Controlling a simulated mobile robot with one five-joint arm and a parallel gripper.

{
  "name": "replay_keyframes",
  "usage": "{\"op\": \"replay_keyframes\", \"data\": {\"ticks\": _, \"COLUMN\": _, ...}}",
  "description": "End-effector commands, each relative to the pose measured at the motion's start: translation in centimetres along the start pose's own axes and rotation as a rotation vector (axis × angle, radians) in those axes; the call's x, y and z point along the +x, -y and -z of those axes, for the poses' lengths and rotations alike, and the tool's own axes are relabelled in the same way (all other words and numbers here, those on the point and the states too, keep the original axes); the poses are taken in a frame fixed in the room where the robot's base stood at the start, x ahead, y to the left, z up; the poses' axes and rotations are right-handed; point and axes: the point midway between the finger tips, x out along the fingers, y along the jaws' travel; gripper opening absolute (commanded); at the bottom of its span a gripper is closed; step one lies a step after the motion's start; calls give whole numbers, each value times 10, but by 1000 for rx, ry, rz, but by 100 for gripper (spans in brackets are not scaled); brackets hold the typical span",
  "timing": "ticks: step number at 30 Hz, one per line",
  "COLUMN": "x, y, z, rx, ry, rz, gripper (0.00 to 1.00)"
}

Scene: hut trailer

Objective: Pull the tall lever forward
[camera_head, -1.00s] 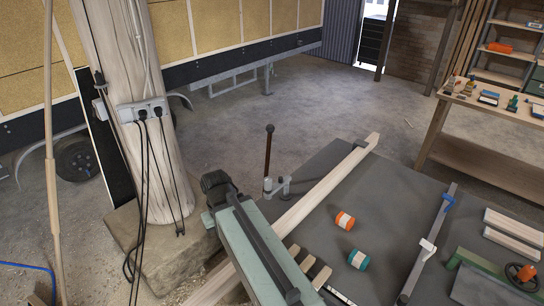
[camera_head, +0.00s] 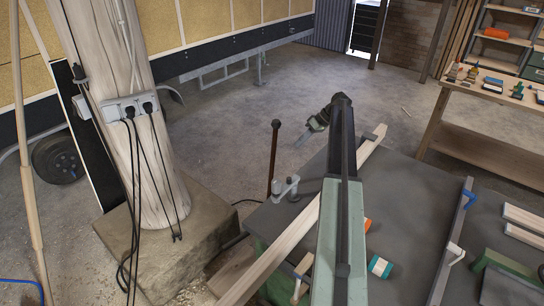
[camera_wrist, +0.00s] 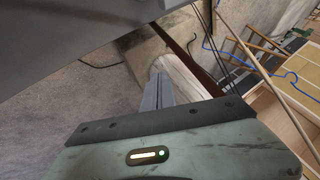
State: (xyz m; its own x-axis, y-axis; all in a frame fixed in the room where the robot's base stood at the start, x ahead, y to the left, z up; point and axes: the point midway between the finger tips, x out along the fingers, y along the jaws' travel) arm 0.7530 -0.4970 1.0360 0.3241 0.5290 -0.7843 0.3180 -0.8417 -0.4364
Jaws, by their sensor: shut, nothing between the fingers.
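The tall lever (camera_head: 273,160) is a thin dark brown rod with a black knob on top. It stands nearly upright by the left edge of the dark bench, beside a small grey bracket. My gripper (camera_head: 288,160) is to the right of the lever in the head view, its grey fingers pointing down and left toward it. A gap shows between them in the picture; the depth is hard to judge. In the wrist view, my gripper's fingers (camera_wrist: 158,82) are together and empty. A dark brown strip crosses behind them; I cannot tell whether it is the lever.
The dark bench top (camera_head: 405,215) bears a long wooden beam (camera_head: 268,262), an orange-and-white roll, a teal roll (camera_head: 380,267) and metal bars. A wooden post (camera_head: 140,130) with sockets and hanging cables stands at left on a stone block. Open concrete floor lies behind the lever.

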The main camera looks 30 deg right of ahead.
Motion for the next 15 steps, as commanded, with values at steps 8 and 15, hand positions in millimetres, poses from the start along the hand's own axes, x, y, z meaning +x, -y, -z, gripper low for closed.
{"op": "replay_keyframes", "data": {"ticks": 8, "x": 11, "y": -4, "z": -1, "rx": -12, "ry": -6, "rz": 4, "gripper": 0}}
{"op": "replay_keyframes", "data": {"ticks": 15, "x": 67, "y": -3, "z": -1, "rx": -16, "ry": -2, "rz": 7, "gripper": 0}}
